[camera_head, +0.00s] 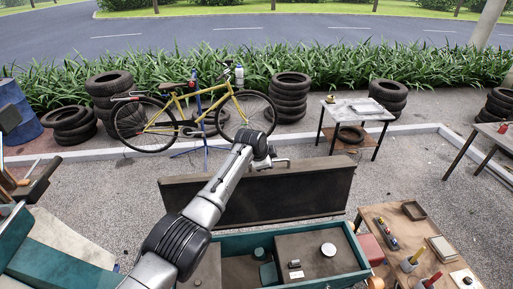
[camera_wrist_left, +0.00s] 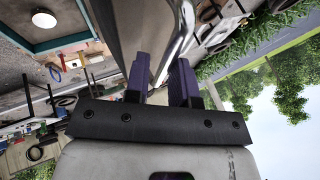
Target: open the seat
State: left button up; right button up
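The seat (camera_head: 300,195) is a long dark brown panel. In the head view it stands raised, close to upright, along the far side of a teal box (camera_head: 357,247) whose inside is exposed. A bent metal handle (camera_head: 284,162) shows at the seat's top edge. My left gripper (camera_head: 268,163) is at that top edge, beside the handle. In the left wrist view its purple fingers (camera_wrist_left: 161,80) are apart, with the metal handle (camera_wrist_left: 184,42) running down between them. Firm contact cannot be seen. My right gripper is in no view.
Inside the box are brown compartments with a white round item (camera_head: 328,249). A wooden table (camera_head: 388,222) with tools stands close at the right. A yellow bicycle (camera_head: 190,117) and stacked tyres (camera_head: 290,95) stand behind. Gravel (camera_head: 405,165) lies clear beyond the seat's right end.

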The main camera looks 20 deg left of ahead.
pick_arm(q)
jog(key=shift+s+a+r, duration=0.1)
jog(key=shift+s+r, duration=0.15)
jog(key=shift+r, duration=0.2)
jog(key=shift+s+a+r, duration=0.1)
jog(key=shift+s+r, duration=0.15)
jog(key=b+v, duration=0.2)
jog(key=v, duration=0.8)
jog(key=shift+r, duration=0.3)
jog(key=shift+s+a, duration=0.1)
jog(key=shift+s, duration=0.05)
